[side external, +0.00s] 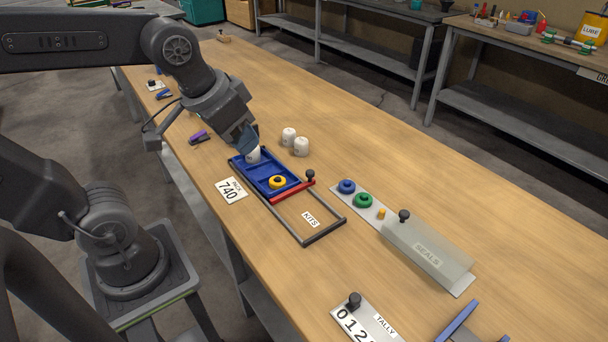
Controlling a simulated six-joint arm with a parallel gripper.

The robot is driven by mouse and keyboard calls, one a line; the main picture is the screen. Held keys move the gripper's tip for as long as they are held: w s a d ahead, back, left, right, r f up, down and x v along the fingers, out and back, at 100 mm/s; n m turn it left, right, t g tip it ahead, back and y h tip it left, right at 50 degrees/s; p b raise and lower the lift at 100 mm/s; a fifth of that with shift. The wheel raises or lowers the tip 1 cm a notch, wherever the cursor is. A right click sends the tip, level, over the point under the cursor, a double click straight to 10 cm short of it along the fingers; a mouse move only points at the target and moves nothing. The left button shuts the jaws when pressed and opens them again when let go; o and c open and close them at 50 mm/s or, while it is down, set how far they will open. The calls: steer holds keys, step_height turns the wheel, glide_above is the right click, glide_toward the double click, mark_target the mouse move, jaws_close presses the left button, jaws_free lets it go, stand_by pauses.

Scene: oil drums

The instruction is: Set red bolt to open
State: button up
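The red bolt (289,191) is a red bar lying across the dark KITS frame (321,231), along the near edge of the blue tray (265,184). A black knob (311,175) stands at its right end. My gripper (247,143) is at the far end of the blue tray, away from the red bolt. It is right above or at a white cylinder (253,156) in the tray. I cannot tell whether its fingers touch that cylinder, since the fingers are small and overlap in this view. A yellow ring (277,182) lies in the tray.
Two white cylinders (295,142) stand right of the tray. A card marked 740 (231,190) lies left of it. The near section of the KITS frame is empty.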

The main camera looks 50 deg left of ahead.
steer(key=o, duration=0.4)
steer(key=w+a+f+n+g, duration=0.1)
steer(key=w+a+g, duration=0.1)
steer(key=w, duration=0.9)
steer(key=shift+w+a+f+n+g, duration=0.15)
steer(key=shift+w+a+n+g, duration=0.25)
steer(key=shift+a, duration=0.5)
steer(key=n+g, duration=0.1)
steer(key=g, duration=0.1)
glide_above(310, 171)
step_height(310, 171, down, 8)
step_height(310, 171, down, 13)
jaws_close()
